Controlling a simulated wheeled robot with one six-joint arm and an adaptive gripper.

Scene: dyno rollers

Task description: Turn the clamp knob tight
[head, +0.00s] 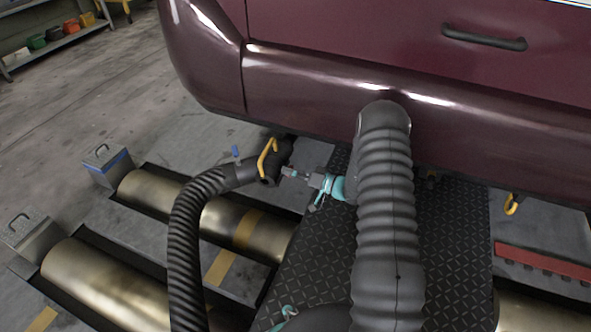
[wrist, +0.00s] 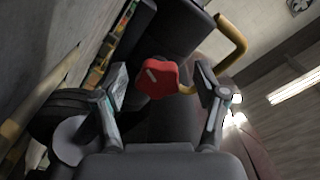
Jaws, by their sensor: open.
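The red clamp knob (wrist: 158,79) shows in the wrist view, with a pale mark on its face. It sits on the dark hose nozzle, between the fingers of my open gripper (wrist: 160,88). A visible gap lies on each side of the knob, and I see no finger touching it. In the head view my gripper (head: 292,173) is beside the dark nozzle (head: 270,168), which has a yellow handle (head: 267,158) and ends the black ribbed hose (head: 184,235). I cannot make out the knob clearly there.
The maroon car (head: 330,85) overhangs the nozzle closely. Brass rollers (head: 150,190) lie in floor pits at left, with a dark tread plate (head: 455,250) at right. A shelf with coloured containers (head: 55,32) stands at far left. Grey floor (head: 100,90) lies open at left.

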